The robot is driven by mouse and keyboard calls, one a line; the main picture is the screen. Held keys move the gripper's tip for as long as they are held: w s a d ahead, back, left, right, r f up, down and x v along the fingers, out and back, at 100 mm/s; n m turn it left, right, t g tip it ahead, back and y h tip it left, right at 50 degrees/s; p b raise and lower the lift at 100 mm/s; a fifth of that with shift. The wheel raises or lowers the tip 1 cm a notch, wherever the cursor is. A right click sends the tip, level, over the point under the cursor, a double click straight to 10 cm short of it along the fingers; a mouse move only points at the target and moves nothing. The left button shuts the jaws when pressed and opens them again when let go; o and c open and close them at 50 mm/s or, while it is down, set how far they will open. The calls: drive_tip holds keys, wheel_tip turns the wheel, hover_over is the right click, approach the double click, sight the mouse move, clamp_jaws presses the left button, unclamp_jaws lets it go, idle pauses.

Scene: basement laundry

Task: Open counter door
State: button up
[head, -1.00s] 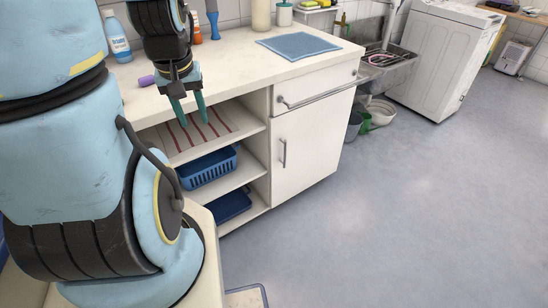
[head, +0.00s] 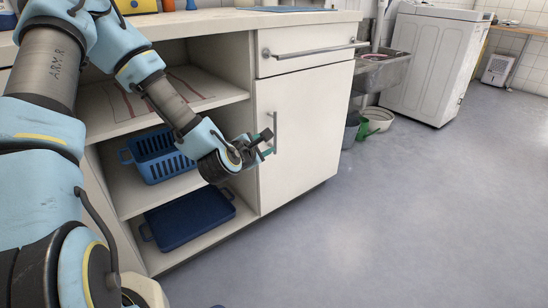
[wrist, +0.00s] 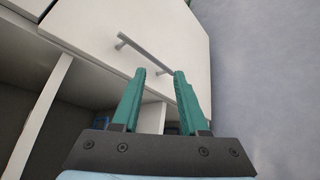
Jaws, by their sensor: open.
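The white counter door (head: 302,138) is shut, below a drawer at the right end of the counter. Its vertical grey bar handle (head: 275,132) is near the door's left edge. My gripper (head: 270,143) is in front of the door's left edge, close to the handle. In the wrist view my gripper's green fingers (wrist: 156,92) are apart with nothing between them. The handle (wrist: 146,54) lies just beyond the fingertips there, on the door (wrist: 130,30). I cannot tell whether a finger touches it.
Open shelves left of the door hold a blue basket (head: 158,155) and a dark blue tray (head: 190,220). The drawer (head: 310,47) above has a long bar handle. Buckets (head: 378,119) stand right of the counter. The floor ahead is clear.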

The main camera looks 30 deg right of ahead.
sight(275, 131)
drive_tip(key=w+d+f+n+t+b, duration=0.1)
drive_tip(key=w+d+n+t+b, duration=0.1)
drive_tip(key=w+n, duration=0.1)
drive_tip(key=w+d+f+n+t+b, duration=0.1)
drive_tip(key=w+d+n+t+b, duration=0.1)
drive_tip(key=n, duration=0.4)
drive_tip(key=w+d+f+n+t+b, duration=0.1)
drive_tip(key=w+d+n+b, duration=0.3)
drive_tip(key=shift+w+t+y, duration=0.35)
drive_tip(key=shift+t+y, duration=0.05)
clamp_jaws()
idle(1.1)
